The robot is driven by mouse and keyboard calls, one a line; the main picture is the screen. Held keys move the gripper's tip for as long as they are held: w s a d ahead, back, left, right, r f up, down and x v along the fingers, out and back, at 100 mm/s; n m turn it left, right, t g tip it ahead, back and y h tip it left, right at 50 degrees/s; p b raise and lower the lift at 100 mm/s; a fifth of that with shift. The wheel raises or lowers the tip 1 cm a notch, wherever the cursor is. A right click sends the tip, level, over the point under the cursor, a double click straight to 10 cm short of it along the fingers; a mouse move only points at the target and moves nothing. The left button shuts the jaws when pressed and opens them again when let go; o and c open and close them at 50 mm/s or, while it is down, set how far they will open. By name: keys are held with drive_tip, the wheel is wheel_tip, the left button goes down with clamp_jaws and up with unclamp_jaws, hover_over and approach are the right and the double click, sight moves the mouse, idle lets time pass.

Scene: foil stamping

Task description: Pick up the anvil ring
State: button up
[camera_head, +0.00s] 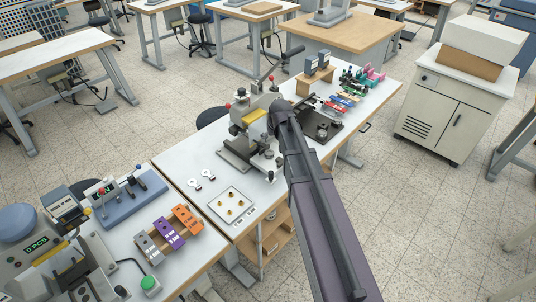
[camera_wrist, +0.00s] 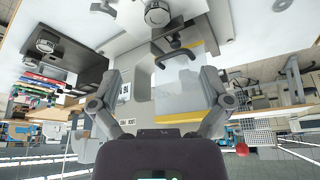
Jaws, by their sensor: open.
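I cannot tell for sure which part is the anvil ring. Small round metal pieces (camera_head: 322,131) sit on a black tray on the bench, right of my arm. In the wrist view a silver round piece (camera_wrist: 46,42) stands on that black tray (camera_wrist: 62,54) at the upper left, and another silver round part (camera_wrist: 157,15) is at top centre. My gripper (camera_wrist: 163,86) is open, with nothing between its fingers. The pale body of the press (camera_wrist: 180,95) is in view beyond and between them. In the head view my arm hides the gripper's fingers.
The bench press (camera_head: 250,125) stands just left of my arm. A white plate with brass pieces (camera_head: 220,205) and two white ring-shaped parts (camera_head: 195,187) lie in front of it. Coloured pieces (camera_head: 340,102) and a wooden stand (camera_head: 318,74) are behind the black tray.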

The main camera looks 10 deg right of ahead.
drive_tip(key=shift+f, duration=0.1)
drive_tip(key=b, duration=0.8)
hover_over(270, 154)
drive_tip(key=s, duration=0.2)
wheel_tip(270, 154, down, 8)
drive_tip(key=shift+w+r, duration=0.1)
drive_tip(key=shift+b+x, duration=2.45)
drive_tip(key=shift+x, duration=0.15)
drive_tip(key=shift+d, duration=0.1)
clamp_jaws()
